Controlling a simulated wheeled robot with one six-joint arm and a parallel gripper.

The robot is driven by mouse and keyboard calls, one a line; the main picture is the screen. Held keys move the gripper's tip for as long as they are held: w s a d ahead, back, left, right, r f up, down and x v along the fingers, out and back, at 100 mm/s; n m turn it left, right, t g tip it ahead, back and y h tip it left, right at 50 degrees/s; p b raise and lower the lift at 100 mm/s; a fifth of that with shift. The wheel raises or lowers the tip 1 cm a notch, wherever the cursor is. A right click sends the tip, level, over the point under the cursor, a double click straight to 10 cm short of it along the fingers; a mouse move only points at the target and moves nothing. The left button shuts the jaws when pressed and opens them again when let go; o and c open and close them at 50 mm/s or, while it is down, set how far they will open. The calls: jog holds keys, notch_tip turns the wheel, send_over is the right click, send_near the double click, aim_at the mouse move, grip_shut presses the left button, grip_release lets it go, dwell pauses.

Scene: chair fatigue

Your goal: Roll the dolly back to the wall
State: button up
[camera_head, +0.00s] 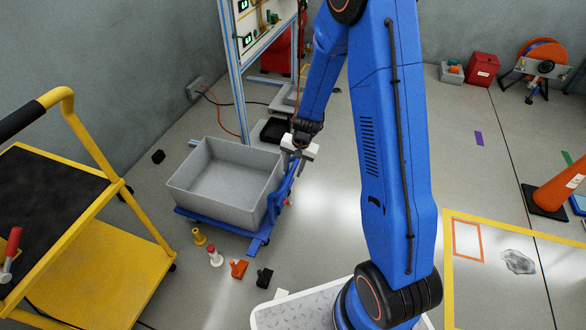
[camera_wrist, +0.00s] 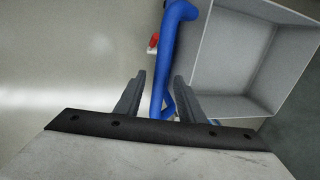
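The dolly (camera_head: 258,241) is a low blue frame on the floor left of centre. A grey open bin (camera_head: 222,207), which looks empty, sits on it. Its blue handle bar (camera_head: 279,196) rises at the right side. My gripper (camera_head: 299,164) is at the upper part of this handle. In the wrist view the handle bar (camera_wrist: 169,62) runs between my two fingers (camera_wrist: 158,88), with a gap on both sides, so the gripper is open around it. The grey wall (camera_head: 115,65) stands behind and left of the dolly.
A yellow cart (camera_head: 112,262) with a black top stands at the left. Small yellow, red-white, orange (camera_head: 238,268) and black (camera_head: 264,277) pieces lie in front of the dolly. A blue-framed panel rack (camera_head: 233,85) and black tray (camera_head: 275,131) are behind it. An orange cone (camera_head: 558,187) is far right.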

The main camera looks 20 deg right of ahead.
jog(key=shift+c, duration=0.6)
grip_shut()
jog(key=w+a, duration=1)
jog(key=a, duration=0.3)
jog(key=w+a, duration=1)
jog(key=a, duration=0.4)
jog(key=shift+a, duration=0.3)
jog(key=shift+r, duration=0.15)
jog(key=shift+o, duration=0.6)
grip_release()
jog(key=shift+w+a, duration=0.1)
jog(key=shift+a, duration=0.05)
notch_tip(320, 180, up, 17)
jog(key=s+d, duration=0.2)
jog(key=d, duration=0.1)
